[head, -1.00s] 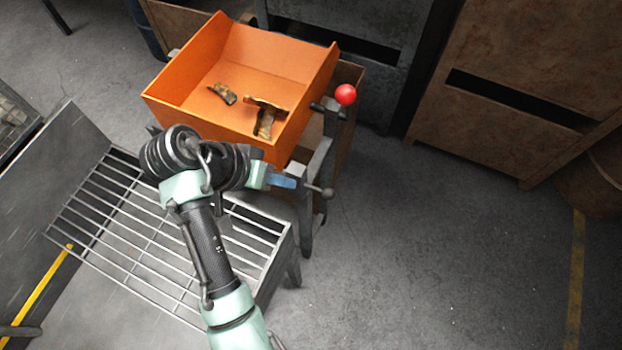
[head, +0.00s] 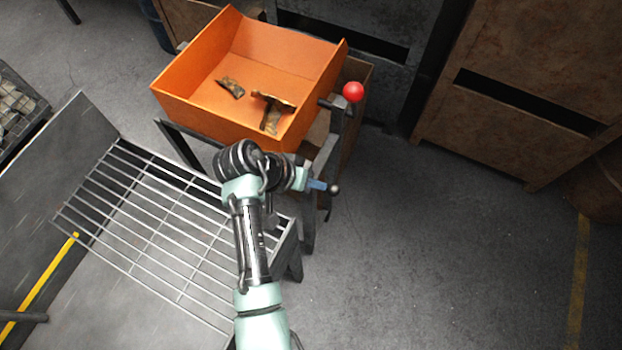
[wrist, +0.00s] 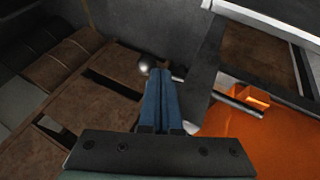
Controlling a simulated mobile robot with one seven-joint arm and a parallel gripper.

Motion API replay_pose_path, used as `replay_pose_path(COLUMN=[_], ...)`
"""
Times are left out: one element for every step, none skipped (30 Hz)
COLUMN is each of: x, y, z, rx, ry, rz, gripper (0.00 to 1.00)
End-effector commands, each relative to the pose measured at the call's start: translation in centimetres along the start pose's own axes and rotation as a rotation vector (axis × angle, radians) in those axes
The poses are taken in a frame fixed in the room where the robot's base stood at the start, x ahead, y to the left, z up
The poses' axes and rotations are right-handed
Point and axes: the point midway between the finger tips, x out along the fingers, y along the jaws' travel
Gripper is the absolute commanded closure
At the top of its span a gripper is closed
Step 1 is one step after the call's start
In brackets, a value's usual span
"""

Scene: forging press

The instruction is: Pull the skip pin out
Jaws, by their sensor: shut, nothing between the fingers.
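The skip is an orange open box (head: 190,105) on a dark frame, with two brown metal pieces inside. The skip pin appears to be the rod with a grey ball knob (head: 335,188) at the right of the frame, below the skip. The knob also shows in the wrist view (wrist: 147,64), just beyond the blue fingertips. My gripper (head: 321,185) is shut and empty, its fingers side by side in the wrist view (wrist: 159,78). The fingertips are close to the knob; I cannot tell if they touch it. Most of the rod is hidden.
A lever with a red ball (head: 353,91) stands above the knob at the skip's right side. A slatted metal grate (head: 150,225) lies left of my arm. Rusty cabinets (head: 530,70) stand at the upper right. The floor (head: 430,240) to the right is clear.

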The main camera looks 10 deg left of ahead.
Motion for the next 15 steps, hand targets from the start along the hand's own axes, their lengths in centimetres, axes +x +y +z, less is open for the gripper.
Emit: replay_pose_path(x=[0.0,0.0,0.0,0.0,0.0,0.0,0.0,0.0,0.1,0.2,0.3,0.6,0.8,1.0,1.2], y=[0.0,0.0,0.0,0.0,0.0,0.1,0.2,0.5,1.0,1.5,2.1,2.8,3.3,3.8,4.2], z=[0.0,0.0,0.0,0.0,0.0,0.0,0.0,0.0,0.1,0.1,0.2,0.4,0.5,0.6,0.7], rx=[0.001,0.001,0.001,0.001,0.001,0.001,0.001,0.002,0.003,0.004,0.004,0.005,0.004,0.003,0.004], ry=[0.000,0.000,0.000,0.000,0.000,0.000,-0.001,-0.001,-0.002,-0.003,-0.004,-0.005,-0.005,-0.005,-0.005], rz=[0.000,0.000,0.000,0.000,0.000,0.000,0.001,0.001,0.002,0.003,0.003,0.004,0.004,0.004,0.004], gripper=[1.00,1.00,1.00,1.00,1.00,1.00,1.00,1.00,1.00,1.00,1.00,1.00,1.00,1.00,1.00])
